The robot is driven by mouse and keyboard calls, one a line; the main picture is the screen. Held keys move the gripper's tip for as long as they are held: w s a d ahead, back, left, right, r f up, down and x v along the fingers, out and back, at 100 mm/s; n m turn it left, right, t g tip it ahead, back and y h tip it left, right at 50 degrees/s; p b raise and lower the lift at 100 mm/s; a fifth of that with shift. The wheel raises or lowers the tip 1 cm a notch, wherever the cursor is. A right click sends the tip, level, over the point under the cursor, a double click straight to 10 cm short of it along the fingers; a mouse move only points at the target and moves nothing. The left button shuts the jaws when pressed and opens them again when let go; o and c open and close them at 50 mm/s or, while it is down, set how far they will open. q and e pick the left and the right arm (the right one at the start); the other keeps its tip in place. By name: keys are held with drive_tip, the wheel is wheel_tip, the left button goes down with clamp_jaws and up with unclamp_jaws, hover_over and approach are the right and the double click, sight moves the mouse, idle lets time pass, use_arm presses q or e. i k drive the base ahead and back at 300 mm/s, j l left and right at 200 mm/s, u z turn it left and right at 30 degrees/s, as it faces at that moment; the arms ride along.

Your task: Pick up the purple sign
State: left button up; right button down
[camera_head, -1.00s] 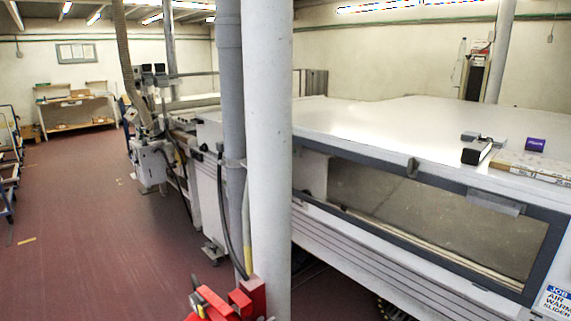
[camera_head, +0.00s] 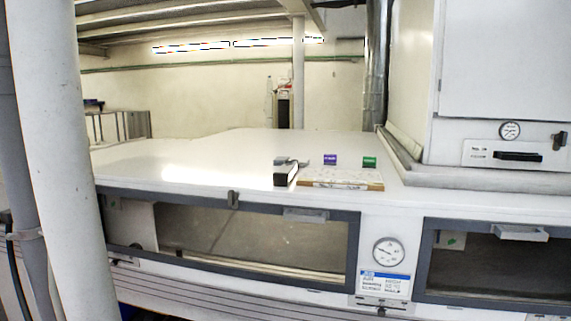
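The purple sign (camera_head: 330,159) is a small block with faint pale lettering. Neither of my grippers shows in the view.
A black and white device (camera_head: 287,173) lies left of the panel. A white cabinet with a gauge (camera_head: 510,131) rises at the right. A thick pale pillar (camera_head: 62,170) stands at the left front. The tunnel top left of the device is clear.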

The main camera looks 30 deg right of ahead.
sight(330, 159)
drive_tip(key=z, duration=1.5)
